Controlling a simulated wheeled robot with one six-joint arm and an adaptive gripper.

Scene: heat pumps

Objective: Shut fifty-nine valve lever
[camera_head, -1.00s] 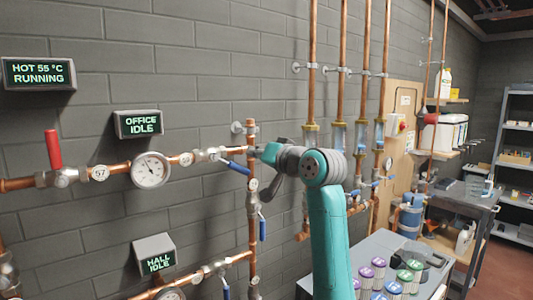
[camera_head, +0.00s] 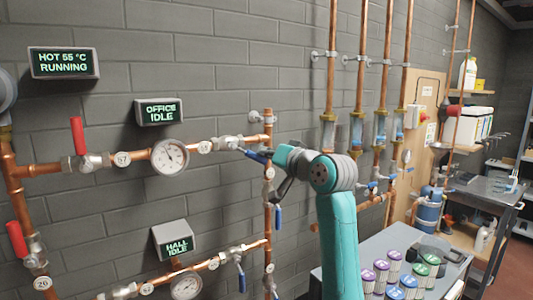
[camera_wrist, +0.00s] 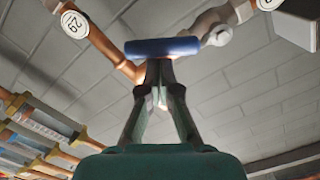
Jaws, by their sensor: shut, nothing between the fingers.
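A valve (camera_head: 228,143) sits on the upper copper pipe, right of a gauge and a round tag (camera_head: 205,147) whose number I cannot read clearly. Its blue lever (camera_head: 254,155) slants down to the right. In the wrist view the blue lever (camera_wrist: 162,47) lies crosswise just at the tips of my gripper (camera_wrist: 159,72), which is shut and empty. The tips look very close to it; contact is unclear. In the head view my gripper (camera_head: 276,160) is partly hidden by my arm, near the lever's free end.
A tag (camera_wrist: 75,24), seemingly 29 at this angle, is on the vertical copper pipe (camera_head: 269,228). Red levers (camera_head: 77,135) stand at left. Flow meters (camera_head: 357,130) and a table (camera_head: 392,240) with coloured jars are at right.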

